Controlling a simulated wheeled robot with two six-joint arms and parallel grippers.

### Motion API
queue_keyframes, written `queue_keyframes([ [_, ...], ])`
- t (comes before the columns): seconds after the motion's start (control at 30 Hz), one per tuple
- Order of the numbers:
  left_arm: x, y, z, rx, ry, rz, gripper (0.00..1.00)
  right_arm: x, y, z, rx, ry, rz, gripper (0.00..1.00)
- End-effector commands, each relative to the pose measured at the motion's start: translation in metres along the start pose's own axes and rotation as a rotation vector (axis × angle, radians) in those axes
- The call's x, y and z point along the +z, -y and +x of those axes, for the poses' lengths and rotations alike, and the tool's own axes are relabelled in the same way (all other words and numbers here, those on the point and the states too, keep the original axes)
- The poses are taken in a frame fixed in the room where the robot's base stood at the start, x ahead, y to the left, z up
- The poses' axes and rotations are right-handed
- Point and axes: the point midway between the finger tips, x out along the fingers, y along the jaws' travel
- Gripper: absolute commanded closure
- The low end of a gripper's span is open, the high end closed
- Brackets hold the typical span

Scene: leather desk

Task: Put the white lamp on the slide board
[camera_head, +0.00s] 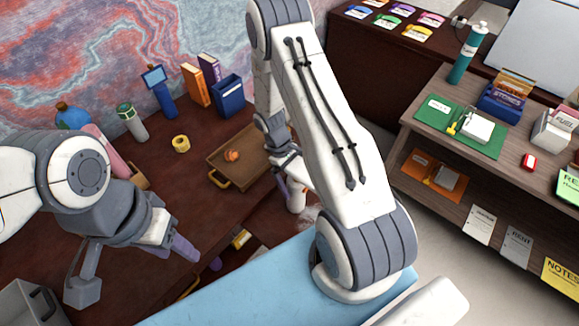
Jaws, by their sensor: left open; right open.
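My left gripper (133,266) is open and empty, low over the left part of the dark red desk (150,285). My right gripper (289,186) is open beside the right end of a brown tray, partly hidden by my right arm. A small white piece (297,197) shows at its fingers; I cannot tell whether this is the white lamp or part of the gripper. I cannot clearly pick out the slide board. My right arm covers much of the middle.
The tray (215,158) has yellow handles and holds an orange item (232,155). A shelf (425,125) at right bears a green mat (440,112) with a white item.

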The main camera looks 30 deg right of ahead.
Motion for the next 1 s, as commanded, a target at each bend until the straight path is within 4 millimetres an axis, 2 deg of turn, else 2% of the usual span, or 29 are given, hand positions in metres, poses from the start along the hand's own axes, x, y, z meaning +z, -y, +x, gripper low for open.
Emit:
queue_keyframes([
  [0.1, 0.001, 0.001, 0.012, 0.0, 0.001, -0.002, 0.5, -0.003, 0.0, -0.022, 0.004, -0.007, 0.0, 0.0],
  [0.4, 0.002, 0.002, 0.029, 0.0, 0.001, -0.003, 0.5, -0.002, 0.0, -0.084, 0.002, -0.006, 0.0, 0.0],
  [0.53, 0.002, 0.002, 0.032, 0.0, 0.001, -0.002, 0.5, -0.001, 0.0, -0.099, 0.001, -0.003, 0.0, 0.0],
  [0.77, 0.002, 0.002, 0.033, 0.0, 0.001, -0.002, 0.5, 0.0, 0.004, -0.111, 0.002, -0.006, -0.004, 0.0],
  [0.87, 0.002, 0.002, 0.032, 0.0, 0.001, -0.002, 0.5, 0.002, 0.025, -0.13, 0.019, -0.036, -0.021, 0.0],
  [0.97, 0.002, 0.002, 0.032, 0.0, 0.001, -0.002, 0.5, 0.01, 0.069, -0.161, 0.042, -0.098, -0.057, 0.0],
  [1.0, 0.002, 0.002, 0.032, 0.0, 0.001, -0.002, 0.5, 0.017, 0.091, -0.174, 0.05, -0.13, -0.077, 0.0],
])
